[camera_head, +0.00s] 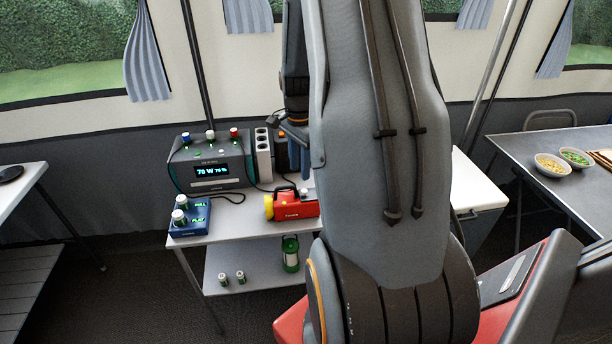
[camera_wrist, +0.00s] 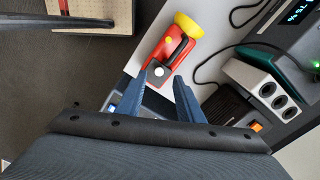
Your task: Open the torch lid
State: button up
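The torch (camera_head: 297,208) is red with a yellow head and lies on the upper top of the small side table (camera_head: 215,235). In the wrist view the torch (camera_wrist: 168,62) has a dark handle along its top and its yellow head points away from me. A pale round knob (camera_wrist: 158,71) sits at its near end; I cannot tell for sure whether it belongs to the lid, or whether the lid is shut. My gripper (camera_wrist: 159,80) is open and empty, its two blue fingers apart near that end. In the head view my arm hides part of the gripper.
A power station (camera_head: 210,165) and a white socket strip (camera_head: 263,155) stand behind the torch. A blue battery box (camera_head: 188,217) is to its left. Two small batteries (camera_head: 231,279) and a green lantern (camera_head: 291,254) are on the lower shelf. Cables lie near the torch.

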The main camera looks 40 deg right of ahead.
aim_at(304, 190)
jog(key=shift+s+d+f+m, duration=0.15)
jog(key=shift+d+m, duration=0.1)
jog(key=shift+d, duration=0.2)
jog(key=shift+w+d+f+m, duration=0.15)
jog(key=shift+d+m, duration=0.1)
jog(key=shift+d, duration=0.15)
jog(key=shift+a+f+p, duration=0.1)
jog(key=shift+f+p, duration=1.1)
jog(key=shift+f, duration=2.55)
grip_shut()
